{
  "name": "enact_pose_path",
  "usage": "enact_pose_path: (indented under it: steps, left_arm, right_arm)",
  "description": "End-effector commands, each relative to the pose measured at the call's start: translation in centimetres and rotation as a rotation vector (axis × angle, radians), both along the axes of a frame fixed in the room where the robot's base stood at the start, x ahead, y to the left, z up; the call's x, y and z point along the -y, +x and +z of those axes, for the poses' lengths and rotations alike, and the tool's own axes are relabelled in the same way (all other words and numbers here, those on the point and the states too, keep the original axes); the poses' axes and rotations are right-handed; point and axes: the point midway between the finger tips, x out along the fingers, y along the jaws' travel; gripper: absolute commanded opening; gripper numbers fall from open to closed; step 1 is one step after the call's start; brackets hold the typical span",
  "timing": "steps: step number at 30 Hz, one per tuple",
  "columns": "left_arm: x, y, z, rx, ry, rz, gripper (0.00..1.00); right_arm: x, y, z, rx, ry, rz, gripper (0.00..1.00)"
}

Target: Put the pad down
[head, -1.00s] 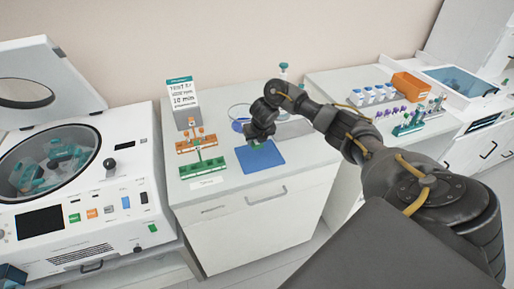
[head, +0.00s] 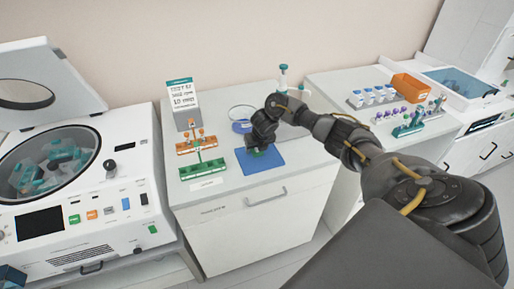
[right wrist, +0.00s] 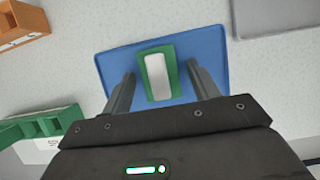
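The pad (right wrist: 157,73) is a small green block with a white strip on top. It lies on the blue mat (right wrist: 208,50) in the right wrist view. In the head view the pad (head: 258,153) is a small green patch, mostly hidden by my gripper, on the blue mat (head: 276,163). My right gripper (right wrist: 160,75) is open, with one finger on each side of the pad and blue showing between fingers and pad. In the head view this gripper (head: 260,148) is low over the mat. My left gripper is not in view.
A green rack (head: 203,176) and an orange rack (head: 196,144) stand left of the mat. A sign (head: 183,97) stands behind them. A centrifuge (head: 80,195) stands left. Bare counter (head: 225,187) lies in front of the mat.

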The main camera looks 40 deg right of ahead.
Motion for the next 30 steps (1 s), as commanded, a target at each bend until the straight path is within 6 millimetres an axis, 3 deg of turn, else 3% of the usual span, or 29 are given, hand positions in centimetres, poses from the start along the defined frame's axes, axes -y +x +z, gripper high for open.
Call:
enact_pose_path:
  steps: [12, 20, 24, 30]
  left_arm:
    - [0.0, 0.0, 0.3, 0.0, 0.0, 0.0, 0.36]
    - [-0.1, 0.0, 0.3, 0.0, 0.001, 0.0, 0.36]
    - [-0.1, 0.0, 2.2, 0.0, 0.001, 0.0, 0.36]
    - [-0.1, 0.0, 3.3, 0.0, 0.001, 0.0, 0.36]
  right_arm:
    - [-0.1, -0.1, 1.0, 0.004, 0.001, 0.0, 0.62]
    - [-0.7, -2.0, 5.9, 0.005, -0.001, 0.004, 0.62]
    - [-1.0, -3.0, 9.1, 0.004, -0.004, 0.002, 0.62]
    - [-1.3, -4.0, 11.1, 0.002, -0.002, 0.001, 0.62]
